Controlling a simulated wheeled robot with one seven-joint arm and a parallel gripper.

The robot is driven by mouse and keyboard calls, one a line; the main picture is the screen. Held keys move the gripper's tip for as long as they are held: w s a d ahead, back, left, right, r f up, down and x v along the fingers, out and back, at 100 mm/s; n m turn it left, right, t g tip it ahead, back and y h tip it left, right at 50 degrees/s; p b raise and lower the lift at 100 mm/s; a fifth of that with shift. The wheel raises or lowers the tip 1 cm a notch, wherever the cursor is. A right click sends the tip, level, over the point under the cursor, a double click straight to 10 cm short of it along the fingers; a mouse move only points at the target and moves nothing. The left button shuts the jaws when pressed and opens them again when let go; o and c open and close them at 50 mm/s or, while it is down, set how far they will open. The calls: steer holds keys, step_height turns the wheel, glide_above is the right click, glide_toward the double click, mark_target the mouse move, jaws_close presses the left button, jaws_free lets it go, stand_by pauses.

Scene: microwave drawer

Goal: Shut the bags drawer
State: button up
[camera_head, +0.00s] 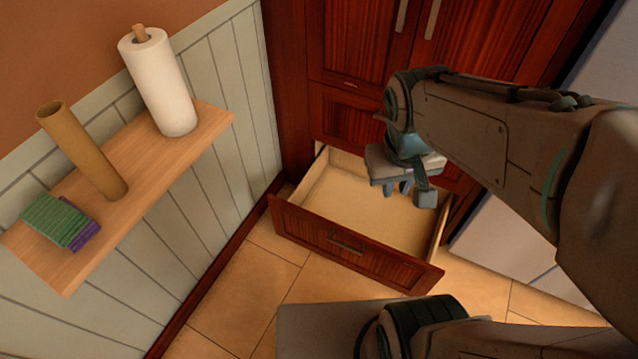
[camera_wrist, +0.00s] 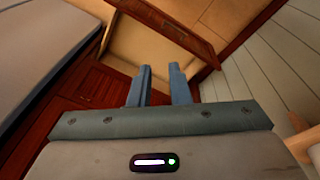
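One drawer (camera_head: 345,246) at the bottom of the dark red wooden cabinet is pulled well out. Its front has a metal handle (camera_head: 345,245), and its inside looks empty where I can see it. Whether it bears a bags label cannot be seen. My gripper (camera_head: 405,188) is above the rear right part of the open drawer, pointing down, apart from its front. In the wrist view the two blue fingers (camera_wrist: 160,85) stand apart with nothing between them, and the drawer (camera_wrist: 170,25) lies beyond them. My arm hides part of the cabinet and the drawer's right rear.
A wall shelf (camera_head: 150,165) at left holds a paper towel roll (camera_head: 160,85), a cardboard tube (camera_head: 85,155) and green and purple sponges (camera_head: 58,222). A closed drawer (camera_head: 345,122) sits above the open one. A grey appliance (camera_head: 510,240) stands at right. Tiled floor (camera_head: 250,280) lies in front.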

steer(key=w+f+n+g+h+b, duration=0.1)
steer(key=f+n+b, duration=0.1)
steer(key=f, duration=0.3)
steer(key=w+f+n+h+b, duration=0.2)
steer(key=f+b, duration=0.1)
steer(key=f, duration=0.2)
steer(key=w+a+f+n+g+h+b, duration=0.1)
steer(key=w+f+n+h+b, duration=0.1)
steer(key=f, duration=0.3)
steer(key=shift+w+g+b, duration=0.1)
steer(key=shift+g+b, duration=0.2)
steer(key=shift+b, duration=0.25)
jaws_close()
steer(key=n+t+h+b, duration=0.3)
steer(key=n+t+b, duration=1.4)
steer(key=n+b, duration=0.5)
glide_toward(307, 216)
steer(key=shift+n, duration=0.4)
steer(key=b+x, duration=0.3)
steer(key=x, duration=0.2)
steer(key=shift+w+d+r, duration=0.1)
steer(key=shift+w+d, duration=0.1)
steer(key=shift+w, duration=0.1)
steer(key=shift+w+d+r, duration=0.15)
steer(key=shift+w+d, duration=0.1)
steer(key=shift+w, duration=0.25)
